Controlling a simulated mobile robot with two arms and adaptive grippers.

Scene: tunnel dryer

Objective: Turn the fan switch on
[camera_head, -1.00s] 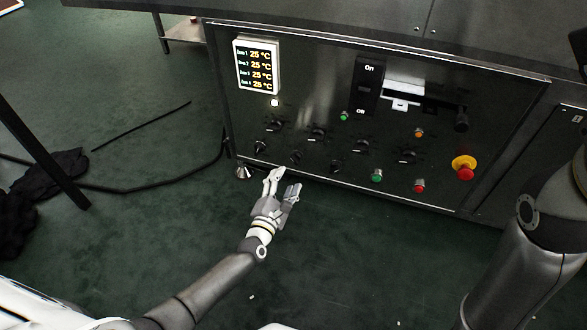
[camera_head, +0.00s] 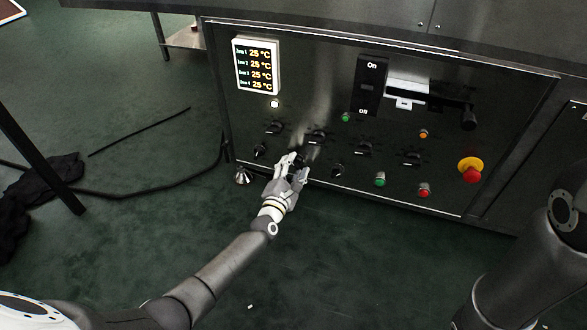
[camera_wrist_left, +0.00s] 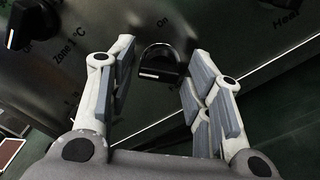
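My left gripper (camera_head: 298,168) is at the lower row of knobs on the dark control panel (camera_head: 235,125). In the left wrist view its fingers (camera_wrist_left: 160,92) are open, one on each side of a black rotary switch (camera_wrist_left: 162,62) with a white mark. The switch stands between the fingers, with gaps on both sides. In the head view the gripper mostly hides this switch. Its own label is not readable, so I cannot tell whether it is the fan switch. My right gripper is out of view; only part of the right arm shows at the right edge.
Neighbouring knobs sit left (camera_head: 260,151) and right (camera_head: 337,170), with another knob row above. Green (camera_head: 380,180) and red (camera_head: 423,190) buttons and a yellow-red emergency stop (camera_head: 470,169) are farther right. A lit display (camera_head: 256,66) is upper left. Open floor lies below.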

